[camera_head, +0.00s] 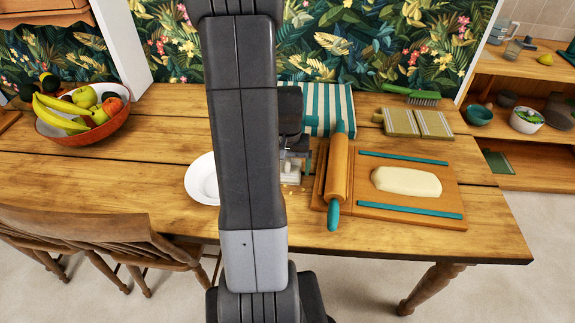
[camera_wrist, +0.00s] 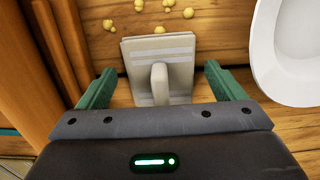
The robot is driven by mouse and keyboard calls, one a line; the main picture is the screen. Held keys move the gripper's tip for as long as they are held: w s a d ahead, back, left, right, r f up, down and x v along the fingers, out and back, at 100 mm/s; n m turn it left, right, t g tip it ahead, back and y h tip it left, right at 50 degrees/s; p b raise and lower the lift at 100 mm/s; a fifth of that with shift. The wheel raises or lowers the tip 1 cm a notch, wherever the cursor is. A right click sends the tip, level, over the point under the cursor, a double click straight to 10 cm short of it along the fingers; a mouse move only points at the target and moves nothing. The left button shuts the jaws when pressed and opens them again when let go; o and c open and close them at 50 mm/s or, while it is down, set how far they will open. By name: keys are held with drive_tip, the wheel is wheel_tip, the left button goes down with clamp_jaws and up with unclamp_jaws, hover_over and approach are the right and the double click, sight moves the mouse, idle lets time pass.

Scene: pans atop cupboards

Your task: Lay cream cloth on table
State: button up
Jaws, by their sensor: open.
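The cream cloth (camera_wrist: 177,60) appears in the wrist view as a flat folded square with paler stripes and a raised tab in its middle. It seems to lie flat on the wooden table (camera_wrist: 220,50). My gripper (camera_wrist: 159,78) is open, with one green finger on each side of the tab and neither touching it. In the head view a small part of the cloth (camera_head: 291,172) shows below my wrist; my arm hides the rest. The table (camera_head: 120,140) is a long plank top.
A white plate (camera_head: 202,180) is close on the left, and a board (camera_head: 445,179) with dough and a rolling pin (camera_head: 338,175) on the right. Yellow crumbs (camera_wrist: 138,24) lie by the cloth. A striped teal cloth (camera_head: 325,105) is behind. Bare table lies left of the plate.

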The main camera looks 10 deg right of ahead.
wheel_tip(320, 180, up, 12)
drive_tip(key=p, duration=0.1)
drive_tip(key=shift+r, duration=0.15)
